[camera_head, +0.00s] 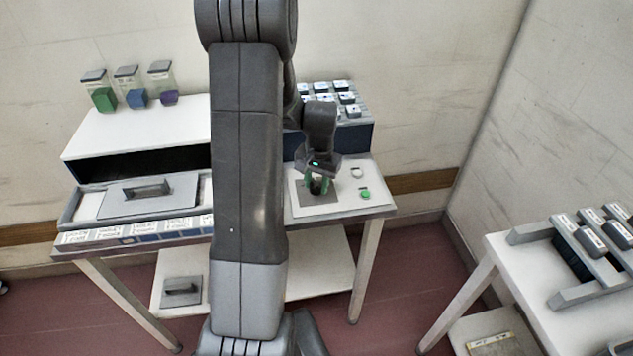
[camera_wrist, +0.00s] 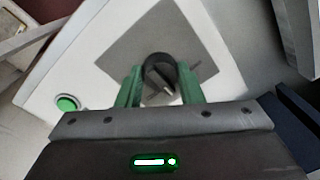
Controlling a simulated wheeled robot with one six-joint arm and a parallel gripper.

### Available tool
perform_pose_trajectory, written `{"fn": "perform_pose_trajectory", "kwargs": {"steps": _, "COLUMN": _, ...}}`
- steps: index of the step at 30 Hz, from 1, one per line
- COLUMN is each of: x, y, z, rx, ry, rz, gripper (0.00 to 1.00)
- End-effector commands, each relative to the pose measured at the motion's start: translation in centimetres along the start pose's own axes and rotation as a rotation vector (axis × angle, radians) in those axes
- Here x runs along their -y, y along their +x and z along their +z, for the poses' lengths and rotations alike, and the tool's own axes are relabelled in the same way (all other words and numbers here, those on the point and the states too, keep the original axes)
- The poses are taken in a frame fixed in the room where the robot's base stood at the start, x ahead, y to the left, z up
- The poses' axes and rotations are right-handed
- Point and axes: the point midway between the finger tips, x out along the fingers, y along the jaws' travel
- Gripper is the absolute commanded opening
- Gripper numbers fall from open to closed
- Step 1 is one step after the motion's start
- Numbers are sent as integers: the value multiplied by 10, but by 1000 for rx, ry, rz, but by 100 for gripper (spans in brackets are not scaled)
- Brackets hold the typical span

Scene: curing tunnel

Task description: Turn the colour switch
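The colour switch is a round black knob (camera_wrist: 160,73) with a pale pointer line, on a grey square plate (camera_wrist: 125,48) of a white panel (camera_wrist: 75,70). In the wrist view its pointer slants toward the lower right. My gripper (camera_wrist: 159,80) has its two green fingers on either side of the knob, spread about the knob's width apart. I see no clear grip on it; whether the fingers touch its sides is hard to tell. In the head view my gripper (camera_head: 318,185) points down over the plate and largely hides the knob.
A green button (camera_head: 365,195) and a white button (camera_head: 357,173) sit on the panel, right of my gripper. A rack of labelled blocks (camera_head: 345,98) stands behind. A tray with a handled lid (camera_head: 150,196) lies left. Another table (camera_head: 510,265) stands at right.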

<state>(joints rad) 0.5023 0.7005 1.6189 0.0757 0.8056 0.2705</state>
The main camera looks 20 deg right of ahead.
Motion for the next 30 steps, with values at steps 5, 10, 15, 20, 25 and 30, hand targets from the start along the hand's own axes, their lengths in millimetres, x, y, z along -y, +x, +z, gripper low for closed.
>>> {"fn": "perform_pose_trajectory", "kwargs": {"steps": 5, "x": 0, "y": 0, "z": 0, "rx": 0, "ry": -8, "rz": -1, "gripper": 11}}
{"fn": "perform_pose_trajectory", "kwargs": {"steps": 10, "x": 0, "y": 0, "z": 0, "rx": 2, "ry": -54, "rz": -1, "gripper": 11}}
{"fn": "perform_pose_trajectory", "kwargs": {"steps": 15, "x": 0, "y": 1, "z": -1, "rx": 8, "ry": -155, "rz": -1, "gripper": 11}}
{"fn": "perform_pose_trajectory", "kwargs": {"steps": 20, "x": 0, "y": 1, "z": -1, "rx": 15, "ry": -289, "rz": -1, "gripper": 11}}
{"fn": "perform_pose_trajectory", "kwargs": {"steps": 25, "x": 0, "y": 1, "z": -1, "rx": 24, "ry": -446, "rz": -1, "gripper": 11}}
{"fn": "perform_pose_trajectory", "kwargs": {"steps": 30, "x": 1, "y": 0, "z": -2, "rx": 31, "ry": -592, "rz": 0, "gripper": 11}}
